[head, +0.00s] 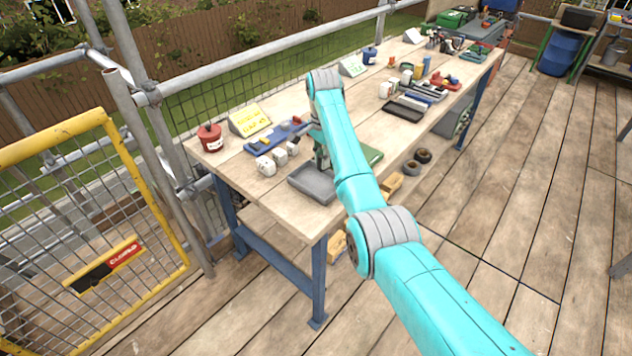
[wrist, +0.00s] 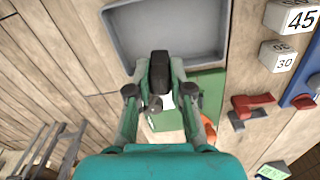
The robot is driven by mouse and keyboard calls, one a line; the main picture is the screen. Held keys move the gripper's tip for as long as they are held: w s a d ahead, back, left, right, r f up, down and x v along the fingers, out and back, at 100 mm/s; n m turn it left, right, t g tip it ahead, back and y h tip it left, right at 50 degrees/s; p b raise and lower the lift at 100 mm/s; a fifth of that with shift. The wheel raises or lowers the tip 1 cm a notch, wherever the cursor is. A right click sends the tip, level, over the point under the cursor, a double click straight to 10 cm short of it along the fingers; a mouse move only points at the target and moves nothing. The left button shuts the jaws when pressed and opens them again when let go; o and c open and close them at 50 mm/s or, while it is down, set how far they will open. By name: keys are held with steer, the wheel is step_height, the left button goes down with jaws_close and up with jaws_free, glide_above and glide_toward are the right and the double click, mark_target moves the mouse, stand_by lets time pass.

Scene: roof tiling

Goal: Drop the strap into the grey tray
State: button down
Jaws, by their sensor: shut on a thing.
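The grey tray (head: 313,184) lies near the front corner of the workbench. In the wrist view the tray (wrist: 205,28) is at the top and looks empty where it shows. My gripper (head: 322,160) is above the bench beside the tray's back right side. In the wrist view my gripper (wrist: 159,88) is shut on a dark, compact piece that I take for the strap (wrist: 159,66). The strap's far end overlaps the tray's near rim in that view; its height above the rim cannot be told. In the head view the strap is not clearly visible.
A green panel (wrist: 208,95) lies right beside the tray. White numbered blocks (wrist: 278,56), a red clamp (wrist: 250,105) and a blue tray (head: 262,142) are close by.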

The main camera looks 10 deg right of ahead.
steer(key=shift+f, duration=0.1)
steer(key=c, duration=1)
jaws_free()
steer(key=shift+r, duration=3.75)
